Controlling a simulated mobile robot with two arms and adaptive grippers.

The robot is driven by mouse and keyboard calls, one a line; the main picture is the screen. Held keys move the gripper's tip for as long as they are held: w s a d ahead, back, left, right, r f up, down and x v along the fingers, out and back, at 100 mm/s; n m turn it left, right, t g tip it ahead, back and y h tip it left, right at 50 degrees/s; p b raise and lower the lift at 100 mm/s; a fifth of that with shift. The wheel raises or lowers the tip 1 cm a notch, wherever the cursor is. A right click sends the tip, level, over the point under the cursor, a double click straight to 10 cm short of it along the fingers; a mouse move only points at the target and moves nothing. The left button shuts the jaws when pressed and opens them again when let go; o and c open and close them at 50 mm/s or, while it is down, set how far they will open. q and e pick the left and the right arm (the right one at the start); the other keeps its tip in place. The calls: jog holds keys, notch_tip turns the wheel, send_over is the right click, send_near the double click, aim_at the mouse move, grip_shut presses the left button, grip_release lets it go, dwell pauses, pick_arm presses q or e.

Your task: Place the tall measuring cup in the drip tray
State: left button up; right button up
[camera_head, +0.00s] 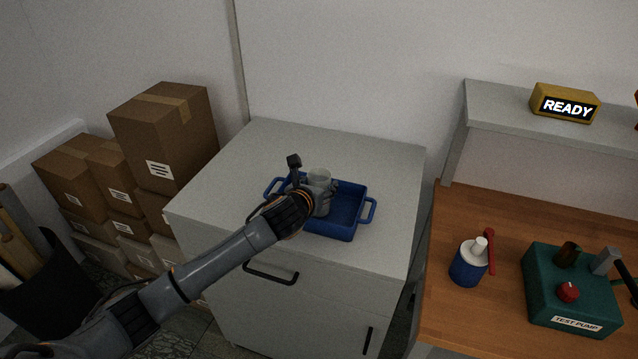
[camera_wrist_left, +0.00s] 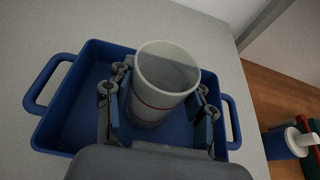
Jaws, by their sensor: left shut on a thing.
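The tall measuring cup (camera_head: 320,184) is a grey, translucent-looking cylinder with a red line around it. It stands about upright between the fingers of my left gripper (camera_head: 318,196), which is shut on it. The cup also shows in the left wrist view (camera_wrist_left: 164,84), with its open mouth up. The blue drip tray (camera_head: 346,214) sits on the grey cabinet, with a loop handle at each end. The cup is over the inside of the tray; I cannot tell whether its base touches the tray floor. My left arm covers the tray's front left part. My right gripper is not in view.
The grey cabinet top (camera_head: 230,168) is clear around the tray. Cardboard boxes (camera_head: 165,135) are stacked at the left. On the wooden bench at the right stand a blue bottle (camera_head: 468,264) and a green test pump (camera_head: 575,285). A yellow READY sign (camera_head: 565,103) sits on the shelf.

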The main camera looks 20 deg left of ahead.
pick_arm(q)
jog(key=o, duration=1.2)
jog(key=shift+r, duration=0.1)
jog(key=b+v, duration=0.1)
jog(key=v, duration=1.1)
jog(key=shift+b, duration=0.4)
